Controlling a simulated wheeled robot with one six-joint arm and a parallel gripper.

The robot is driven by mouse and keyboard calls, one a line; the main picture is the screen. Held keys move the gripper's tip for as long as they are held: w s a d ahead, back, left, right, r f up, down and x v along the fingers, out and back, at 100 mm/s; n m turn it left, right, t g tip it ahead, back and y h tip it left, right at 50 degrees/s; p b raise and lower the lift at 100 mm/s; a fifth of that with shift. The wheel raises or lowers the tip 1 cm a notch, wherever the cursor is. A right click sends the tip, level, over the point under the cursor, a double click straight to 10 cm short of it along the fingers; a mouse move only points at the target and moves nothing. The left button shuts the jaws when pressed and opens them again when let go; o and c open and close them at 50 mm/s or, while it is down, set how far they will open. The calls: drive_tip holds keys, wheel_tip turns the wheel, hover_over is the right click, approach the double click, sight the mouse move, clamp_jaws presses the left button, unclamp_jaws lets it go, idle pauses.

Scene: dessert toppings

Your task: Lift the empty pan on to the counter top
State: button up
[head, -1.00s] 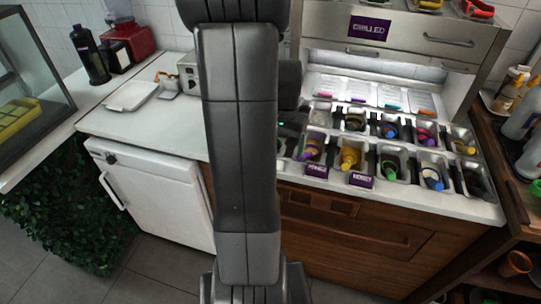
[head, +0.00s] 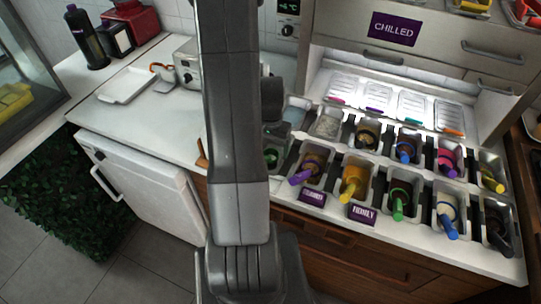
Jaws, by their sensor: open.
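Several metal pans sit in two rows sunk into the white counter top, most with coloured-handled tools in them. A pan in the back row (head: 328,123) has no tool and shows a pale, whitish inside; I cannot tell whether it is empty. Left of it, another pan (head: 296,108) is partly covered by my arm, and its contents are unclear. A pan at the front right (head: 499,222) looks dark inside and has a dark tool. My arm stands upright across the middle of the view. My gripper's fingers are hidden behind it.
The counter top (head: 170,118) is clear left of my arm, up to a white tray (head: 126,86) and a steel appliance (head: 187,60). A white fridge (head: 140,185) stands below. The chilled cabinet (head: 445,60) overhangs the pans. Purple labels (head: 362,215) stand at the front edge.

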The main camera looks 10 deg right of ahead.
drive_tip(key=shift+c, duration=0.4)
drive_tip(key=c, duration=0.6)
drive_tip(key=shift+c, duration=0.2)
